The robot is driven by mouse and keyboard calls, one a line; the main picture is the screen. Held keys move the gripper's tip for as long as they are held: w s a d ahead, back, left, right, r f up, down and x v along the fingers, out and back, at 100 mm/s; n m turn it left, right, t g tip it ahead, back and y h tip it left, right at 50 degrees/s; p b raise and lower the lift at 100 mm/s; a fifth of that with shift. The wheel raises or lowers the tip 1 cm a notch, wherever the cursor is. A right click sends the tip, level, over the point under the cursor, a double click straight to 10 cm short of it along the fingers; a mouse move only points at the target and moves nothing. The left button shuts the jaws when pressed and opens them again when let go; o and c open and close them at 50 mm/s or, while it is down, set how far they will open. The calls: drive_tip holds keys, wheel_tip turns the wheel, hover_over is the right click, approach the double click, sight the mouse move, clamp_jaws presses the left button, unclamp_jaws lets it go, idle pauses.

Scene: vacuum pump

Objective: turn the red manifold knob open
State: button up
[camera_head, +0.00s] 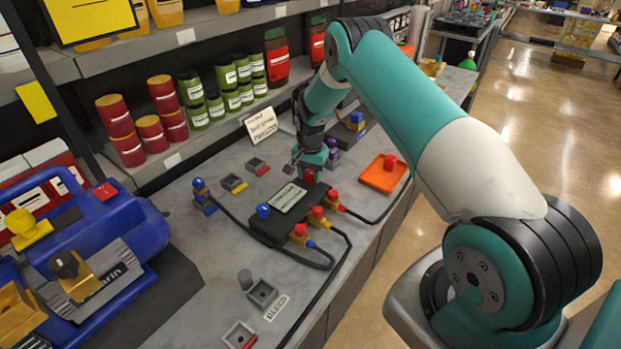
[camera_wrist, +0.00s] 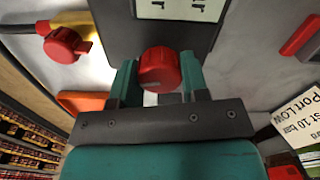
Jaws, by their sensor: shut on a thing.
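The red manifold knob (camera_wrist: 158,70) is a round ribbed knob at the end of the black manifold (camera_wrist: 118,28). In the wrist view it sits between the two teal fingers of my gripper (camera_wrist: 159,82), which is shut on it. In the head view, my gripper (camera_head: 311,166) reaches down to the far end of the manifold (camera_head: 268,231), and the red knob (camera_head: 309,176) shows just below the fingers. A blue knob (camera_head: 263,210) is at the manifold's near left end. The knob's turn angle cannot be told.
Several red-capped yellow valves with black hoses line the manifold's right side, one valve (camera_head: 300,231) nearest. An orange tray (camera_head: 380,176) lies to the right. A blue pump (camera_head: 110,225) stands at left. A paper sign (camera_head: 261,124) stands behind, before shelves of cans.

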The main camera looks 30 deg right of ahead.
sight(310, 173)
drive_tip(key=n+b, duration=0.3)
drive_tip(key=shift+w+f+n, duration=0.1)
drive_tip(key=shift+n, duration=0.3)
drive_tip(key=n+b, duration=0.2)
drive_tip(key=n, duration=0.1)
drive_tip(key=shift+n, duration=0.3)
drive_tip(key=n+b, duration=0.2)
drive_tip(key=n, duration=0.2)
drive_tip(key=shift+r+n+b, duration=0.2)
drive_tip(key=shift+n+b, duration=0.5)
drive_tip(key=shift+n, duration=1.3)
drive_tip(key=o, duration=0.9)
drive_tip(key=shift+r, duration=0.1)
wheel_tip(310, 173, up, 17)
drive_tip(key=b, duration=0.3)
drive_tip(key=shift+r, duration=0.1)
